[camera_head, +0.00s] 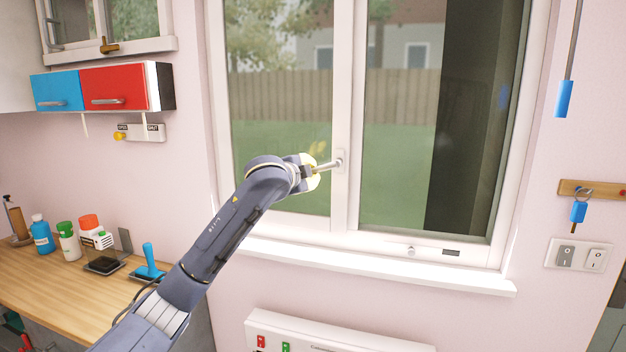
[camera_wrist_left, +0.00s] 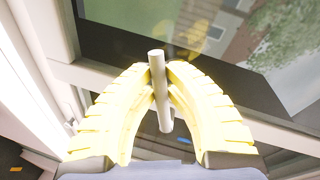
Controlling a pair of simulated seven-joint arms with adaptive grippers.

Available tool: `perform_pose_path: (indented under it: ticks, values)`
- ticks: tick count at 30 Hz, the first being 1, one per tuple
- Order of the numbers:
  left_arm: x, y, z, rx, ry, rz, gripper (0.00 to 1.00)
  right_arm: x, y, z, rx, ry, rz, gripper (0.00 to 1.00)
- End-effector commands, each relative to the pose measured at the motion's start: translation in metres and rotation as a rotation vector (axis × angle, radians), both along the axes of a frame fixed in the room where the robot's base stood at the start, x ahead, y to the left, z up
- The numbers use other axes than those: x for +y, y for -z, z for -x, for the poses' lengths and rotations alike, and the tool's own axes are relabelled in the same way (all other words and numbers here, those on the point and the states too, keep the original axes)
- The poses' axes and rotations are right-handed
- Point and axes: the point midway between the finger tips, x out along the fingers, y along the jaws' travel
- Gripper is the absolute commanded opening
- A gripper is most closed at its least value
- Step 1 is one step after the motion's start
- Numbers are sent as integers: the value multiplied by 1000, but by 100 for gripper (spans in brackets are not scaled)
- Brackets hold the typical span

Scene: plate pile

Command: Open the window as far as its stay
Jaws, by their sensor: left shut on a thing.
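The window (camera_head: 344,225) has two panes in a white frame, with a white upright bar between them. Its handle (camera_head: 331,164) is a pale metal lever that points left from a mount on the upright bar. My left gripper (camera_head: 314,172), with yellow fingers, is at the handle's free end in the head view. In the left wrist view the handle (camera_wrist_left: 158,75) shows as a rod between the yellow fingers of my left gripper (camera_wrist_left: 161,95), which are shut on it. I cannot tell whether the sash stands apart from its frame. My right gripper is not in view.
A white sill (camera_head: 380,268) juts out below the window, with a white heater-like panel (camera_head: 330,335) under it. A wooden counter (camera_head: 60,280) at the left holds several bottles and a blue-handled tool (camera_head: 148,262). Blue pulls (camera_head: 564,98) and switches (camera_head: 580,257) are on the right wall.

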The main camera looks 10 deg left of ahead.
Motion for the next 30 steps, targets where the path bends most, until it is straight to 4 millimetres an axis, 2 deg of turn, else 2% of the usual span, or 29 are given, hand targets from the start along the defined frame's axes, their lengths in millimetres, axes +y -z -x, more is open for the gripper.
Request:
perform_pose_path:
  ticks: [12,30]
  values:
    - [5,-20,0,-12,-1,-226,0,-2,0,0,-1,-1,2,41]
    - [4,-24,0,-14,1,-279,0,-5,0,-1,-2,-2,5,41]
